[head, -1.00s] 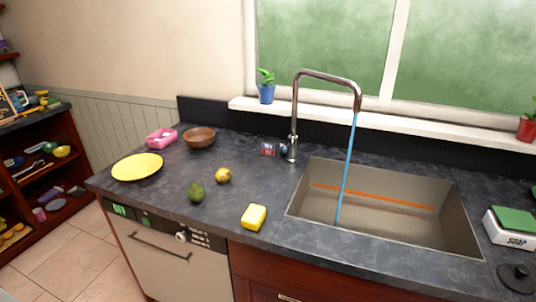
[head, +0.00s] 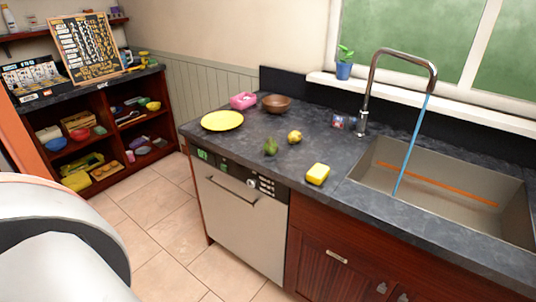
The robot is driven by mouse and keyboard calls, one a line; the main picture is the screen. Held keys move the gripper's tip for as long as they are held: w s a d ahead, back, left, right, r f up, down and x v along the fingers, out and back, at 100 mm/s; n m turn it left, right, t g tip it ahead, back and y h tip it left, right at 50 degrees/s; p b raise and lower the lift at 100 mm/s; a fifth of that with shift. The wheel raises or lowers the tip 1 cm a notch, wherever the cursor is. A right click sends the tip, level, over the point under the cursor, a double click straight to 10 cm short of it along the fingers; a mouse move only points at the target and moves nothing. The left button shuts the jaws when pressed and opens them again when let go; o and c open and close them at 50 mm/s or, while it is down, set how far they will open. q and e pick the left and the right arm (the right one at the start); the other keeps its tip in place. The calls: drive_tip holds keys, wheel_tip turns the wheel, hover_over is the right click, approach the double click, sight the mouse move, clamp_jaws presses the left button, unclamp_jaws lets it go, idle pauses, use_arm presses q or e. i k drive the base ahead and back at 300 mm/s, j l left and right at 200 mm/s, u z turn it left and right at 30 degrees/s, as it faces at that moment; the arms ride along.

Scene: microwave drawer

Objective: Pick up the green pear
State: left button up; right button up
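A dark green pear (head: 271,146) sits on the dark grey countertop (head: 240,146), close to its front edge and above the dishwasher. A yellow, lemon-like fruit (head: 294,137) lies just right of and behind it, apart from it. Neither of my grippers shows in the head view. A large white part of my own body fills the lower left corner.
On the counter are a yellow plate (head: 222,121), a pink container (head: 243,100), a brown bowl (head: 277,103) and a yellow sponge (head: 318,174). The dishwasher (head: 240,215) is shut. Tiled floor (head: 165,215) lies open before it.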

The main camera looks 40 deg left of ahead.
sight(270, 146)
drive_tip(key=u, duration=0.35)
drive_tip(key=k+u, duration=0.15)
drive_tip(key=u, duration=0.25)
drive_tip(key=k+u, duration=0.1)
drive_tip(key=u, duration=0.25)
